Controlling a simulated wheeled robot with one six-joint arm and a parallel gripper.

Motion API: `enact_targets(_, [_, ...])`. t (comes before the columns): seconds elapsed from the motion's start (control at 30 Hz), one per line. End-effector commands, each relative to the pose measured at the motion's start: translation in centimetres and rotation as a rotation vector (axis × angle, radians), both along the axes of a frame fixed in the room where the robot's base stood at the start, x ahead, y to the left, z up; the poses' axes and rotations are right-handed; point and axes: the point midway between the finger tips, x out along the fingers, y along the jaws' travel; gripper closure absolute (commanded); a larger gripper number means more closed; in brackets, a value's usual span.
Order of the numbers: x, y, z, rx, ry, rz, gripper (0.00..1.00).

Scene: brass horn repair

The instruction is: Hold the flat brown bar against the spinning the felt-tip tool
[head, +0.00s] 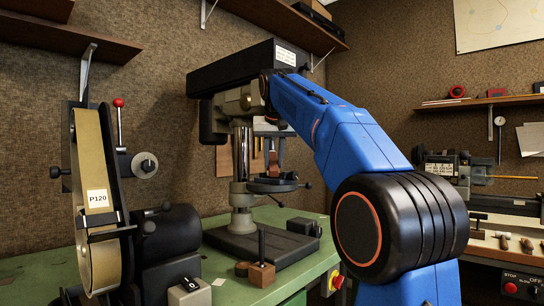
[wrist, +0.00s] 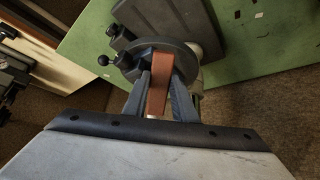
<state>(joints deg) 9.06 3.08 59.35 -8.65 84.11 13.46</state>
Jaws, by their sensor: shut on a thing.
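My gripper (wrist: 161,78) is shut on the flat brown bar (wrist: 161,72), which sticks out between its two grey fingers in the wrist view. In the head view the bar (head: 274,164) hangs as a small reddish-brown strip just above the round table (head: 272,185) of the drill press. My blue arm reaches over to the press and covers part of its head. I cannot make out the felt-tip tool in either view, nor tell whether the bar touches anything.
The drill press (head: 240,155) stands on the green bench (head: 215,285). A belt sander (head: 97,205) marked P120 is at the left front. A wooden block with a dark peg (head: 261,272) lies before the press base. Black handles (wrist: 112,32) stick out beside the round table.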

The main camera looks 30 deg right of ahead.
Motion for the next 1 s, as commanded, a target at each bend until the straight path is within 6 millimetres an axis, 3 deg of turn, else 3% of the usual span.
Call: enact_targets(1.0, [0.76,-0.34,0.05,0.0,-0.001,0.0,0.98])
